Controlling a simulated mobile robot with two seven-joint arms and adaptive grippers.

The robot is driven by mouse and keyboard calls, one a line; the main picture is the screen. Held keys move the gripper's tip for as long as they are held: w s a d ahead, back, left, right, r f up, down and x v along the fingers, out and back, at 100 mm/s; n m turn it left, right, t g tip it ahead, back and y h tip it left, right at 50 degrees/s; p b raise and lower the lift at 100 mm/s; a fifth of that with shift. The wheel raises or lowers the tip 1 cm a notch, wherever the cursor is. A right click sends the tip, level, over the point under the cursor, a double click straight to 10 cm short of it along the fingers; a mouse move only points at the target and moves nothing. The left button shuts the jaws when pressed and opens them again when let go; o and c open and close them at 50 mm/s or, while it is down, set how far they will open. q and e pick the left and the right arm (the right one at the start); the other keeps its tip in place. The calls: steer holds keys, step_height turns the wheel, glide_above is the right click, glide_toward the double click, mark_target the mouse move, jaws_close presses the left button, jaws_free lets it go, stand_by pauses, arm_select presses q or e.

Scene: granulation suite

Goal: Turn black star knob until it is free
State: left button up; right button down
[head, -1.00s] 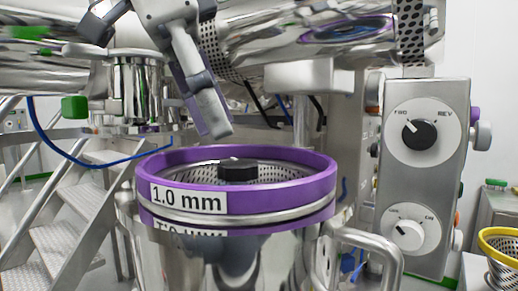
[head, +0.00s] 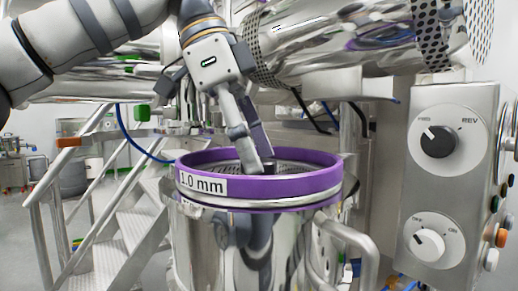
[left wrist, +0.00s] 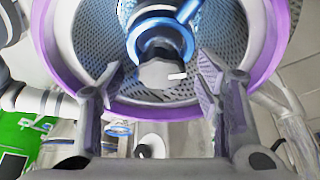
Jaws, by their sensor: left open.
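The black star knob (head: 264,163) sits at the centre of the perforated sieve inside the purple ring labelled "1.0 mm" (head: 300,185). In the head view it is mostly hidden behind my fingers. My left gripper (head: 257,162) is open and points down into the ring, its fingertips close at the knob. In the left wrist view my two fingers (left wrist: 160,78) stand apart on either side of a grey-looking hub (left wrist: 160,74) at the sieve's centre, with a blue ring behind it. I cannot tell whether they touch it. My right gripper does not show.
A grey control panel (head: 410,215) with two rotary switches stands to the right. A metal handle (head: 355,245) curves out of the vessel's right side. Steel steps (head: 120,220) stand at the left. Large shiny cylinders and a blue hose (head: 125,130) lie behind and above the ring.

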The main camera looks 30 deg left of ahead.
arm_select(q)
steer(key=shift+a, duration=0.1)
steer(key=c, duration=1.2)
steer(key=shift+o, duration=0.2)
